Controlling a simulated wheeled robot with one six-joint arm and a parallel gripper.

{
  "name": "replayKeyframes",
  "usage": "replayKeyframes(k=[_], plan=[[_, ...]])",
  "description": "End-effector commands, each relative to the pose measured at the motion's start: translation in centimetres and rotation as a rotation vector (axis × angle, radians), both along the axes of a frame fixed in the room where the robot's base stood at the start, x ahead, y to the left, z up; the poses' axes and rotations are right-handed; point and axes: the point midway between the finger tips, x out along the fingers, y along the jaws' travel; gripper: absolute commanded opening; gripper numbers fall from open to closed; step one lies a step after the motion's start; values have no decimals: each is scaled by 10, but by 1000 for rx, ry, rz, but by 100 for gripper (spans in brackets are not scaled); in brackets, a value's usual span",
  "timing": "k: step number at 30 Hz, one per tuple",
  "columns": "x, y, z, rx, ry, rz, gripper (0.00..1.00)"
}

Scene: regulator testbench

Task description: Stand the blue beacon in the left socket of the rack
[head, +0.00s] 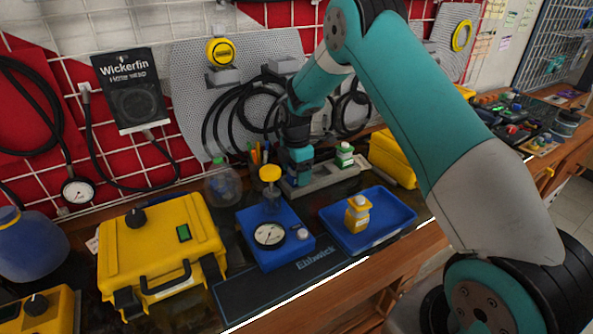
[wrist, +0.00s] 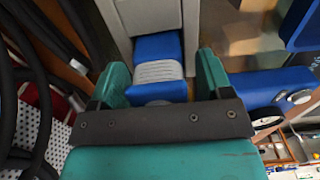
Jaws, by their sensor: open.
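The blue beacon (wrist: 158,47), with a pale grey ribbed band, is between the two fingers of my gripper (wrist: 160,82) in the wrist view. The fingers are open, one on each side of it. The beacon appears to stand at the grey rack (wrist: 150,14); its seating is hidden. In the head view my gripper (head: 298,172) is low over the left part of the rack (head: 330,177), hiding the left socket and the blue beacon. A green-and-white beacon (head: 345,154) stands at the right part of the rack.
A blue tray (head: 393,206) in front of the rack holds a yellow beacon (head: 357,213). A blue regulator block (head: 288,254) with a gauge and yellow knob stands front left of the rack. A yellow case (head: 160,250) is further left. Black hoses (head: 235,115) hang behind my gripper.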

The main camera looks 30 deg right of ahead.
Motion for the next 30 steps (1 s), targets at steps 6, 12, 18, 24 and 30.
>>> replayKeyframes(k=[6, 12, 18, 24, 30], plan=[[1, 0, 16, 0, -4, 0, 72], [1, 0, 59, -1, -7, 0, 72], [1, 0, 99, 0, -3, 0, 72], [-1, 1, 122, 1, -2, -4, 72], [-37, 46, 158, 42, -26, -123, 72]])
